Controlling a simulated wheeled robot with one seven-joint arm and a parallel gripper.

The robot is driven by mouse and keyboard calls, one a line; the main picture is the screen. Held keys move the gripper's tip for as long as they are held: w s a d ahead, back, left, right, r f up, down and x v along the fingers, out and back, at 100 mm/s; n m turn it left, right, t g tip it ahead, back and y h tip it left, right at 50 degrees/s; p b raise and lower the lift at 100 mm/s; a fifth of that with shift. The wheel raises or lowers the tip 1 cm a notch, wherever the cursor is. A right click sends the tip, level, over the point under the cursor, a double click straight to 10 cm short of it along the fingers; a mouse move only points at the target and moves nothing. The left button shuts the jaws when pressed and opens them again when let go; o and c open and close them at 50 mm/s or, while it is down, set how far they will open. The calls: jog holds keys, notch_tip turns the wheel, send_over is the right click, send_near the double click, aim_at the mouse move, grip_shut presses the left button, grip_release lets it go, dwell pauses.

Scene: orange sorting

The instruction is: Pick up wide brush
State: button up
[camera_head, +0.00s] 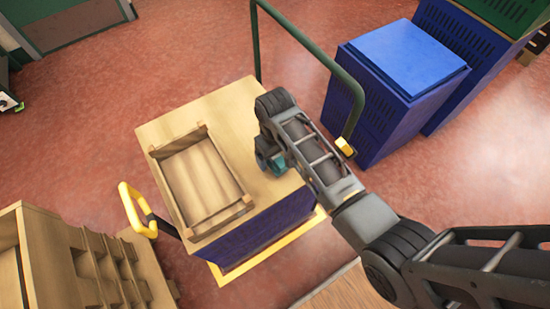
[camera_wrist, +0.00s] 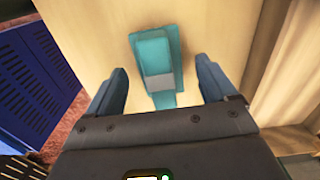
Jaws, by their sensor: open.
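The wide brush (camera_wrist: 154,55) is teal with a grey band. It lies on the wooden top (camera_head: 225,115) of the cart, to the right of the shallow wooden tray. In the head view only a small teal part (camera_head: 279,168) shows, and my arm hides the rest. In the wrist view my gripper (camera_wrist: 160,84) is open, with one finger on each side of the brush's lower part. Gaps show between both fingers and the brush. The height of the fingertips above the wooden top is hard to tell.
The empty wooden tray (camera_head: 156,163) sits on the cart's left part. A green handle bar (camera_head: 315,50) rises at the back, and a yellow handle (camera_head: 130,210) stands at left. Blue crates (camera_head: 385,125) stand at right, and wooden shelving (camera_head: 55,270) at lower left.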

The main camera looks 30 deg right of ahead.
jog(key=shift+f, duration=0.4)
jog(key=shift+f, duration=0.2)
dwell(0.5)
jog(key=shift+c, duration=0.3)
jog(key=c, duration=1.1)
notch_tip(320, 180, up, 10)
jog(key=shift+r, duration=0.25)
jog(key=o, duration=0.5)
jog(key=c, duration=0.4)
